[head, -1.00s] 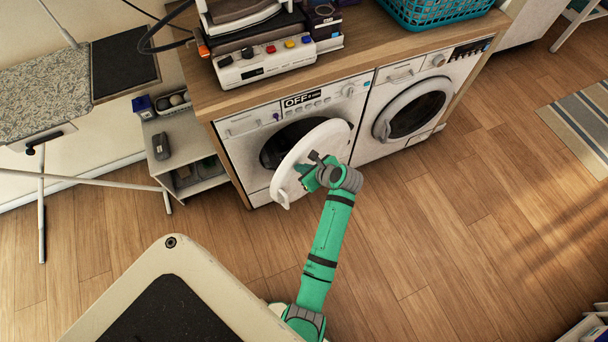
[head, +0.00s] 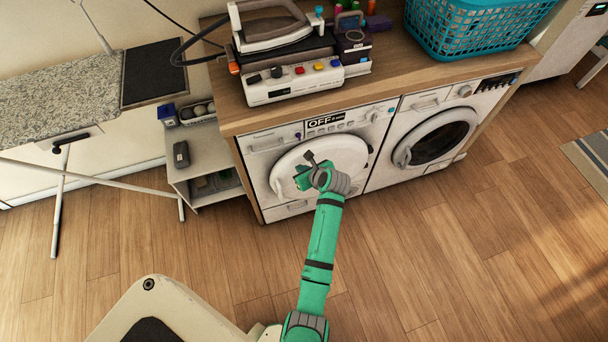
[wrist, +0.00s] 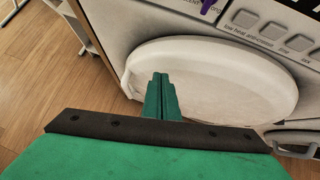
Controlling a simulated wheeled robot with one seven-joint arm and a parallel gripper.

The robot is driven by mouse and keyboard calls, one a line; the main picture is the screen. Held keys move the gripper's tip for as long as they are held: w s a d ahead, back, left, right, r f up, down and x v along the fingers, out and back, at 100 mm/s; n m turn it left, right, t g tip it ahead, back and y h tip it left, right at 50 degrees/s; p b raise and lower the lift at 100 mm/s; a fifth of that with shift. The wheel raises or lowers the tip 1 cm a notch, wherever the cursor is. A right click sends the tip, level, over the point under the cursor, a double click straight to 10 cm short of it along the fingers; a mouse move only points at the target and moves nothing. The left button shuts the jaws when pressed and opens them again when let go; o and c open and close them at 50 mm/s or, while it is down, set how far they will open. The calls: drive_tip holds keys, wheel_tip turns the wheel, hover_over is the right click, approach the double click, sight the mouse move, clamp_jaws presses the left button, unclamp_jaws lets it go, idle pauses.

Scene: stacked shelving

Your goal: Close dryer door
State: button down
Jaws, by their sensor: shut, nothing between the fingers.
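The dryer (head: 258,160) is the left white machine under the wooden counter, with an "OFF" display on its panel. Its round white door (head: 345,150) lies flat or nearly flat against the front, covering the opening; I cannot tell whether it is latched. In the wrist view the door (wrist: 225,75) fills the middle and right, with a thin dark edge around it. My gripper (head: 302,182) is in front of the door's left part, and my arm covers some of it. In the wrist view my gripper (wrist: 160,82) is shut and empty, its fingertips at or very near the door face.
A second machine with a round door (head: 440,138) stands to the right. On the counter are an iron (head: 268,28), a control box and a teal basket (head: 465,28). A small shelf (head: 205,150) and an ironing board (head: 60,90) are at left. The wooden floor in front is clear.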

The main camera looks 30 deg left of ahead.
drive_tip(key=s+d+r, duration=0.7)
drive_tip(key=d, duration=0.1)
drive_tip(key=shift+w+d, duration=0.1)
idle(0.5)
drive_tip(key=s+d+f+n+t+h, duration=0.25)
drive_tip(key=s+d+n, duration=0.25)
drive_tip(key=s+d, duration=0.25)
drive_tip(key=s+d+f+n+t+h, duration=0.2)
drive_tip(key=s+d+n+t, duration=0.3)
drive_tip(key=d, duration=0.4)
drive_tip(key=s+d+r+n+t+h, duration=0.2)
drive_tip(key=s+d+r+n, duration=0.2)
drive_tip(key=s+r+n, duration=0.2)
drive_tip(key=s+d+r+n+t+h, duration=0.1)
drive_tip(key=s+d+r+n+t, duration=0.1)
drive_tip(key=s+d+r+n, duration=0.2)
drive_tip(key=s+r+n, duration=0.3)
drive_tip(key=s+r, duration=0.3)
drive_tip(key=s, duration=0.1)
drive_tip(key=shift+h, duration=0.35)
drive_tip(key=shift+w, duration=0.1)
